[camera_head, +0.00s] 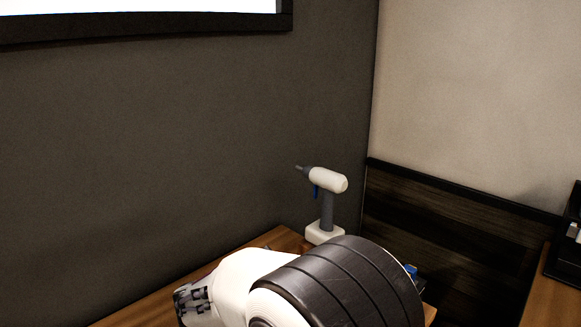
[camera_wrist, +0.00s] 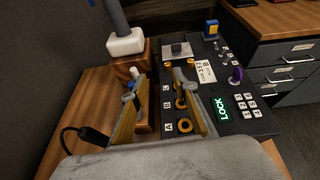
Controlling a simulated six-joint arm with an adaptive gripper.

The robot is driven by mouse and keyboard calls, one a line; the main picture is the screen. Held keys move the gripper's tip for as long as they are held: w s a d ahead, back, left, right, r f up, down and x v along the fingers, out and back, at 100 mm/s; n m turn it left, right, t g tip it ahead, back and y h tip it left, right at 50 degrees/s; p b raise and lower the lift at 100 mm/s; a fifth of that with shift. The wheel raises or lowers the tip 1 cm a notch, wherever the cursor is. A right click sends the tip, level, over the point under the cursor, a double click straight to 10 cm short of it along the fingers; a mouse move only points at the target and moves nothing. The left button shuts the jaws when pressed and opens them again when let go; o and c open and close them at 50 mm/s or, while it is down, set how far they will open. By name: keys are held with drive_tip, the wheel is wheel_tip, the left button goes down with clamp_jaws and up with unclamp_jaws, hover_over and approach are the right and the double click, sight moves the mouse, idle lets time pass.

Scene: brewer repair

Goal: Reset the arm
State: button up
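My gripper (camera_wrist: 159,78) shows in the wrist view with its two yellow-lined fingers apart. Nothing is seen held between them. Below and beyond the fingers is a dark panel (camera_wrist: 245,126) with a green lit display (camera_wrist: 222,108) reading LOCK, white keys and brass-coloured rings. In the head view my arm fills the bottom middle, and the fingers do not show.
A black cable end (camera_wrist: 92,134) lies at left. Grey drawers (camera_wrist: 289,72) stand at right.

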drive_tip(key=w+r+n+t+y, duration=0.4)
drive_tip(key=r+n+y, duration=0.3)
drive_tip(key=r+n, duration=0.4)
drive_tip(key=s+a+r+n+y, duration=0.1)
drive_tip(key=s+r+n+y, duration=0.5)
drive_tip(key=n, duration=0.8)
drive_tip(key=s+d+f+n+g+h, duration=0.1)
drive_tip(key=s+d+f+n, duration=0.3)
drive_tip(key=s, duration=0.6)
drive_tip(key=s+d+f+n+g+h, duration=0.1)
drive_tip(key=s+d+f+n+g, duration=0.3)
drive_tip(key=s+d+n, duration=0.2)
drive_tip(key=s+d+f+n+g+h, duration=0.1)
drive_tip(key=s+d+f+n+g, duration=0.2)
drive_tip(key=s+n, duration=0.6)
drive_tip(key=s+d+f, duration=0.2)
drive_tip(key=s, duration=0.3)
drive_tip(key=shift+s+d+h, duration=0.3)
drive_tip(key=shift+s+h, duration=0.05)
drive_tip(key=shift+h, duration=0.05)
